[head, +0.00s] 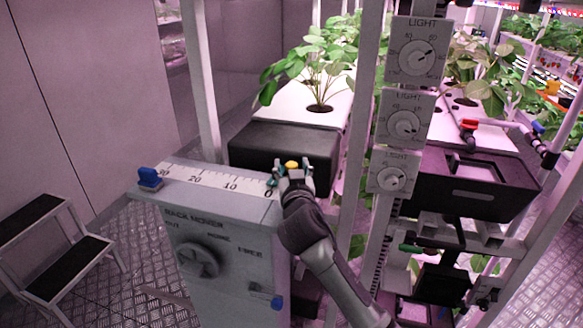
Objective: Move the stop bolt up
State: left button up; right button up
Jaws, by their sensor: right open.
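A grey rack mover box (225,230) stands in the middle of the head view, with a numbered scale (215,180) along its top. A small yellow knob (292,165) shows at the zero end of the scale; it may be the stop bolt, but its shaft is hidden. My right gripper (293,169) is open, with its teal-tipped fingers on either side of the yellow knob. I cannot tell whether they touch it. A blue block (149,177) sits at the far left end of the scale. My left gripper is not in view.
A dial (198,260) and a blue lever (277,302) are on the box's front. A black planter (283,146) stands behind it. A post with several light dials (418,57) rises to the right. A step stool (55,250) stands at the left on the metal floor.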

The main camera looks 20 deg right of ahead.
jog(key=shift+w+d, duration=0.15)
jog(key=shift+w, duration=0.45)
grip_shut()
